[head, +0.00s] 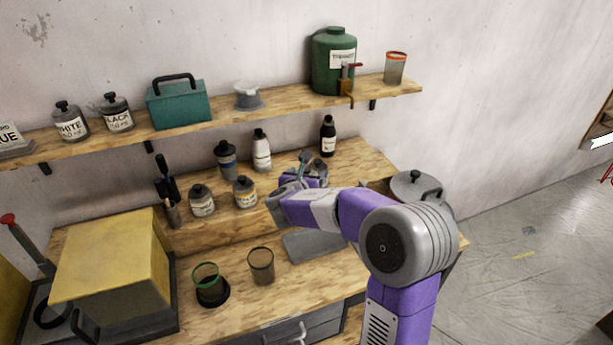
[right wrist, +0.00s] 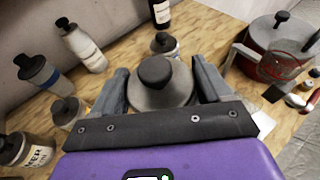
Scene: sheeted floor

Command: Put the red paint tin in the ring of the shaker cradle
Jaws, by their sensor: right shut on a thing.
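My right gripper (head: 306,178) reaches over the back of the bench. In the right wrist view its two grey fingers (right wrist: 162,92) are shut on a tin with a grey lid (right wrist: 163,92) and a black knob. Only the lid shows, so I cannot read its label or see a red body. In the head view the gripper mostly hides this tin. A dark base with a black ring (head: 50,312) and a red-knobbed lever stands by the yellow box (head: 112,262) at the left. I cannot tell whether this is the shaker cradle. My left gripper is not in view.
Labelled tins (head: 202,200) and bottles, including a white bottle (head: 262,152), stand left of my gripper. A black bottle (head: 328,137) stands behind it, a grey-lidded pot (head: 408,184) to the right. Mesh cups (head: 261,268) stand nearer. The shelf (head: 290,112) overhangs the back.

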